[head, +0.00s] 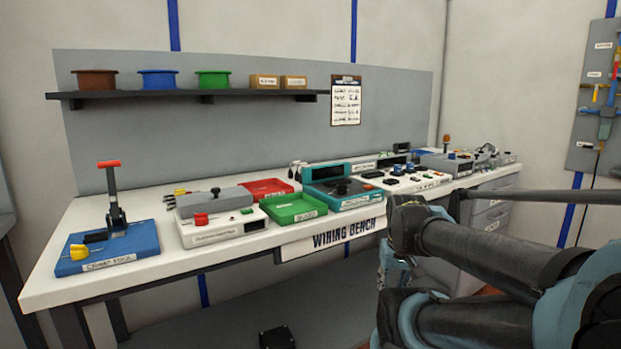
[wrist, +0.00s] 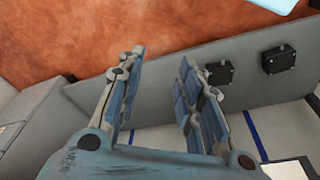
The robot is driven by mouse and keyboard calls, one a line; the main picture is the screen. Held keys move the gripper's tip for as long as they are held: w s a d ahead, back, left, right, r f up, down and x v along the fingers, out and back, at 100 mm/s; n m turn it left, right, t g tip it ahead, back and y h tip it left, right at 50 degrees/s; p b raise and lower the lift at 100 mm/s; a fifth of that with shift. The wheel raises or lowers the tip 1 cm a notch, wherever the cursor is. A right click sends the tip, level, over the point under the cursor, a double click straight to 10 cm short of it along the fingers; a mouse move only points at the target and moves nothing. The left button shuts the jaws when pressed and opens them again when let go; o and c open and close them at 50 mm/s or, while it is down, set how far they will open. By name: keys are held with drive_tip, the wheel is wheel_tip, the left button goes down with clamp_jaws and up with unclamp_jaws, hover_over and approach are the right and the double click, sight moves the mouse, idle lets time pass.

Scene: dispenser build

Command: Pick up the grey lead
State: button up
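A small grey looped shape (head: 487,151) lies among the items at the far right end of the bench. It may be the grey lead, but it is too small to tell for sure. No lead shows in the wrist view. My gripper (wrist: 162,60) is open and empty in the wrist view, its two blue-grey fingers well apart over a reddish floor. In the head view my gripper is partly hidden behind my arm, below the bench top's front edge and apart from the bench items.
The white wiring bench (head: 85,215) carries a blue crimp tool (head: 120,246), a red tray (head: 266,188), a green tray (head: 295,208) and a teal device (head: 343,194). A shelf (head: 220,96) hangs above. Grey drawers (head: 490,218) stand under the right end. My arm fills the lower right.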

drive_tip(key=shift+w+a, duration=0.15)
drive_tip(key=shift+w, duration=0.4)
